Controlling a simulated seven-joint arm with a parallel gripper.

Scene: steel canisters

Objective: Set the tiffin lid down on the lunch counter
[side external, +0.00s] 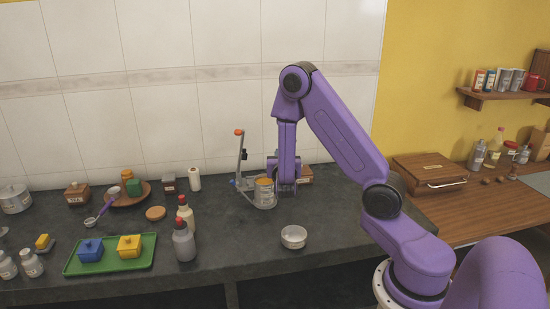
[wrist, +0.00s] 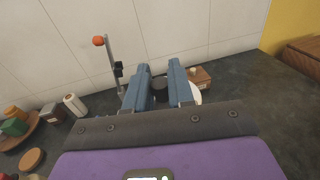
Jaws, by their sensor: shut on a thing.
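My gripper (wrist: 158,82) is shut on a small dark piece, which looks like the knob of the tiffin lid (wrist: 159,88). The rest of the lid is mostly hidden behind the fingers and palm. In the side view my gripper (side external: 272,172) is at the back of the dark lunch counter (side external: 340,215), close to a steel canister (side external: 266,194) with an orange top. The canister stands at a metal frame with an orange-knobbed upright post (side external: 241,155). I cannot tell whether the lid touches anything below it.
A round steel bowl (side external: 293,238) stands near the counter's front edge. Two bottles (side external: 184,242), a green tray (side external: 110,254) with blue and yellow boxes and a round wooden piece (side external: 155,213) lie left. The counter right of the bowl is clear. A tiled wall closes the back.

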